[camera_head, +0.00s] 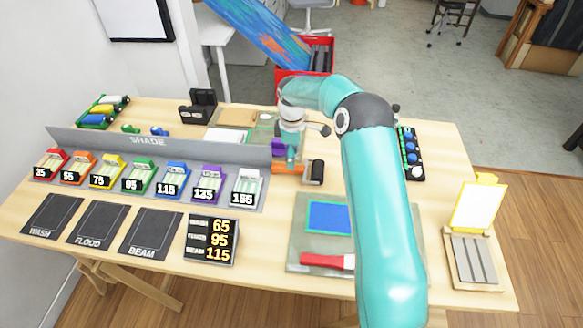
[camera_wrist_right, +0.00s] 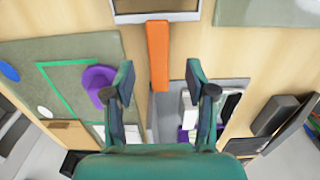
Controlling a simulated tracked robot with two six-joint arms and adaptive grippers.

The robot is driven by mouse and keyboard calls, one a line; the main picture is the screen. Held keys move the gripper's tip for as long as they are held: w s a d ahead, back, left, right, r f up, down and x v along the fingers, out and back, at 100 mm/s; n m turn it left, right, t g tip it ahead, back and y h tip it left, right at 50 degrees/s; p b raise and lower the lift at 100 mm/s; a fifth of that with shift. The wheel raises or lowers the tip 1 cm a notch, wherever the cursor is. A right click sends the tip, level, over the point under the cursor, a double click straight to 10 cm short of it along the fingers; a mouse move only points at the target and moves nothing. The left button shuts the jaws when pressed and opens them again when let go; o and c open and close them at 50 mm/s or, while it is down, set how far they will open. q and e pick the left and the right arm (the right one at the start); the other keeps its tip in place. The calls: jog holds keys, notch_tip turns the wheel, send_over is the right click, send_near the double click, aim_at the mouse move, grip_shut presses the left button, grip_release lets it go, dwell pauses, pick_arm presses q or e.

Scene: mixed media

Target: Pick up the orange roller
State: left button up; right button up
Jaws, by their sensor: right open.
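An orange bar, likely the orange roller's handle (camera_head: 288,168), lies on the table in the head view, at the right end of the grey SHADE rack. A dark cylinder (camera_head: 315,172) is just right of it; I cannot tell whether they are joined. My right gripper (camera_head: 291,157) is above the orange part and hides some of it. In the right wrist view the orange bar (camera_wrist_right: 158,50) runs down between the two spread fingers of my right gripper (camera_wrist_right: 159,80). The fingers are open, with a gap on each side. My left gripper does not show.
The SHADE rack (camera_head: 160,151) with coloured, numbered holders is to the left. A purple piece (camera_head: 278,147) is close behind the orange part. A grey board with a blue square (camera_head: 329,217) and a red-handled tool (camera_head: 328,261) are in front.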

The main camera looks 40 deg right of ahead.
aim_at(296, 170)
jog(key=f, duration=0.1)
jog(key=f+p, duration=0.1)
jog(key=f, duration=0.3)
jog(key=shift+w+p, duration=0.25)
jog(key=shift+p, duration=0.15)
jog(key=shift+f, duration=0.35)
jog(key=shift+c, duration=0.3)
grip_shut()
